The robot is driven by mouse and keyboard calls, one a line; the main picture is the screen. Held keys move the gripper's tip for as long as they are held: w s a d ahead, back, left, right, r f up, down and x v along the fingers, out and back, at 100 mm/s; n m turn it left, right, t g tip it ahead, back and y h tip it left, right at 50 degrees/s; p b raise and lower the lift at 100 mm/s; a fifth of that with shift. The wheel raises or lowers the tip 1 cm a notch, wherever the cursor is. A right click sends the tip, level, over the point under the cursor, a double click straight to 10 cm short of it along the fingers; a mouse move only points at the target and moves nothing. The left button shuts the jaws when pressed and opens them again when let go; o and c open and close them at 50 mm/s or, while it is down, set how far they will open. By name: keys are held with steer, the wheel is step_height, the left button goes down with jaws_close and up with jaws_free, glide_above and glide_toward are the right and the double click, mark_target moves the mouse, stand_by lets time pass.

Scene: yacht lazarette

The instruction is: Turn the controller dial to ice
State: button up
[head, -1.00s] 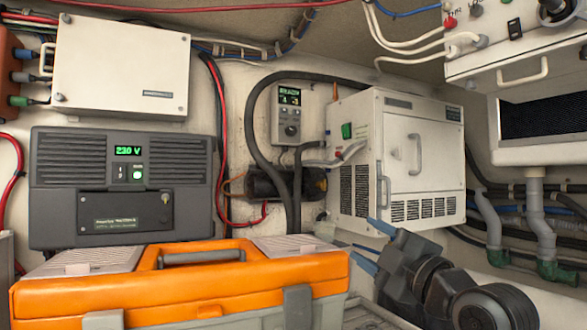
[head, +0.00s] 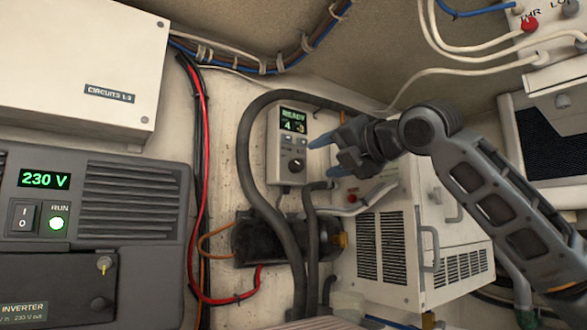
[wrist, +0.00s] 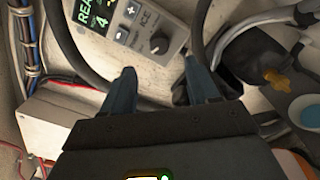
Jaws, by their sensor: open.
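The controller (head: 287,145) is a pale box on the back wall with a green-lit screen reading READY. Its dial (head: 296,165) is a dark round knob near the lower end. In the wrist view the dial (wrist: 159,43) shows beside the word ICE on the controller (wrist: 139,12); the exact setting of its pointer is hard to tell. My gripper (head: 320,155) is just right of the controller in the head view. In the wrist view my gripper (wrist: 158,72) has its two blue fingers spread, empty, with the dial beyond the gap between them. The fingers appear apart from the dial.
A thick black hose (head: 246,150) loops around the controller's left side. A white vented unit (head: 395,240) stands at right, below my arm. The inverter (head: 130,190) reads 230 V at left. A dark cylindrical part (head: 262,240) sits below the controller.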

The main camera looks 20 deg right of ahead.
mark_target(300, 165)
steer(key=p+x, duration=0.2)
steer(key=x, duration=0.5)
steer(key=shift+w, duration=0.3)
steer(key=c, duration=1)
